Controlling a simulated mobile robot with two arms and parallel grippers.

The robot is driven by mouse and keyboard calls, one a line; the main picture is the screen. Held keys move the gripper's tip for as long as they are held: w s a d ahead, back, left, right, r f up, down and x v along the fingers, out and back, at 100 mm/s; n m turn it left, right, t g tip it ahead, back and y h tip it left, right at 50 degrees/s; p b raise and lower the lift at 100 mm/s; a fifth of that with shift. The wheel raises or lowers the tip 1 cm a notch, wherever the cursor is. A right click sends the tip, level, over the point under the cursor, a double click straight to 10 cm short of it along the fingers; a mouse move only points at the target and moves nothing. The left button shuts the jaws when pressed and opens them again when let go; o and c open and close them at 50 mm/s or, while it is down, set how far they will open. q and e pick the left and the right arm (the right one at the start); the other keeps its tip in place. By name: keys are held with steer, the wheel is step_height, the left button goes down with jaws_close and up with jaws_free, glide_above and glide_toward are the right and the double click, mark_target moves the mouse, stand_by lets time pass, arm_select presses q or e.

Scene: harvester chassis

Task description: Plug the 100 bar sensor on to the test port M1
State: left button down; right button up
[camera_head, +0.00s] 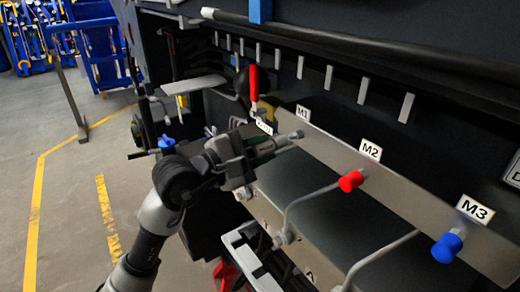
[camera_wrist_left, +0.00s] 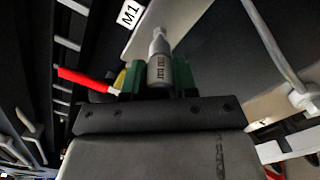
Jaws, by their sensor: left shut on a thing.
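My left gripper (camera_head: 262,149) is shut on a grey metal cylindrical sensor, held between green fingers in the left wrist view. The sensor (camera_wrist_left: 159,62) carries dark lettering that is too small to read. Its narrow tip points at the plate below the M1 label (camera_head: 303,113); this label also shows in the left wrist view (camera_wrist_left: 129,13). In the head view the sensor tip (camera_head: 297,134) overlaps the plate's left end. The M1 port itself is hidden, and I cannot tell whether the tip touches it. My right gripper is not in view.
The metal plate (camera_head: 410,199) also bears a red cap (camera_head: 351,181) by the M2 label (camera_head: 370,150) and a blue cap (camera_head: 447,247) by the M3 label (camera_head: 475,209). Bent pipes (camera_head: 305,199) run below. A red handle (camera_head: 254,83) stands behind my gripper. Open floor lies left.

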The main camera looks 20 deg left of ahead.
arm_select(q)
steer(key=shift+w, duration=0.1)
stand_by(0.4)
steer(key=shift+x, duration=1.25)
steer(key=c, duration=0.8)
jaws_free()
steer(key=shift+d, duration=0.1)
